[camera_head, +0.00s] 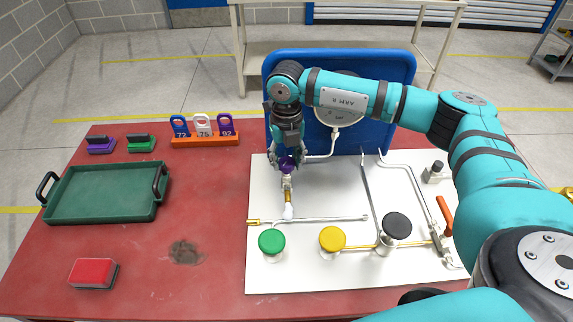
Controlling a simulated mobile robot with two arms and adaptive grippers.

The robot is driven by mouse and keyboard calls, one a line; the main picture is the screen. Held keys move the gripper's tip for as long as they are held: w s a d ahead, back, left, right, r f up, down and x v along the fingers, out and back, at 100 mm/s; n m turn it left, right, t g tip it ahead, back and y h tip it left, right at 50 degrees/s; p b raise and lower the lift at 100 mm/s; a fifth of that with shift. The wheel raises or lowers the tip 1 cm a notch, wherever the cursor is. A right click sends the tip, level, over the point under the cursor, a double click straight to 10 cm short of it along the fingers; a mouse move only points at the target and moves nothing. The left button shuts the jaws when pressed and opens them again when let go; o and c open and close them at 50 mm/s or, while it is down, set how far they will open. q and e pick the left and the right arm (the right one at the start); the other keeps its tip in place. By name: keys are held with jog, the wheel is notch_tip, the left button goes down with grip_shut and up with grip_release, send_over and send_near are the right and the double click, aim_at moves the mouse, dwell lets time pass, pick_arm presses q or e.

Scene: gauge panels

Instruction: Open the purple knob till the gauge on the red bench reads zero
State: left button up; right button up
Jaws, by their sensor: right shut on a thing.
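The purple knob (287,165) sits on a valve at the back left of the white panel base on the red bench (215,215). My right gripper (287,158) points down over it and is shut on it, hiding much of it. The gauge (338,114) is on the blue upright board (285,65) behind. My right arm crosses in front of its upper part, and I cannot read its needle. My left gripper is not in view.
Green (272,242), yellow (332,239) and black (397,225) knobs stand along the front. An orange lever (445,216) is at the right. A green tray (105,193), numbered padlocks (203,126) and a red block (93,273) lie left.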

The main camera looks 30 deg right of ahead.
aim_at(287, 161)
jog(key=n+b, duration=0.4)
jog(key=n, duration=0.1)
jog(key=shift+f+n, duration=0.1)
jog(key=shift+n, duration=0.2)
jog(key=n+b, duration=0.3)
jog(key=n, duration=0.3)
jog(key=shift+b, duration=0.3)
jog(key=n+b, duration=0.2)
jog(key=n, duration=0.4)
jog(key=shift+n+b, duration=0.4)
jog(key=n+b, duration=0.1)
jog(key=n, duration=0.4)
jog(key=shift+n+b, duration=0.3)
jog(key=shift+b, duration=0.05)
jog(key=shift+r, duration=0.2)
jog(key=o, duration=1.2)
notch_tip(287, 161, up, 12)
jog(key=shift+f, duration=0.1)
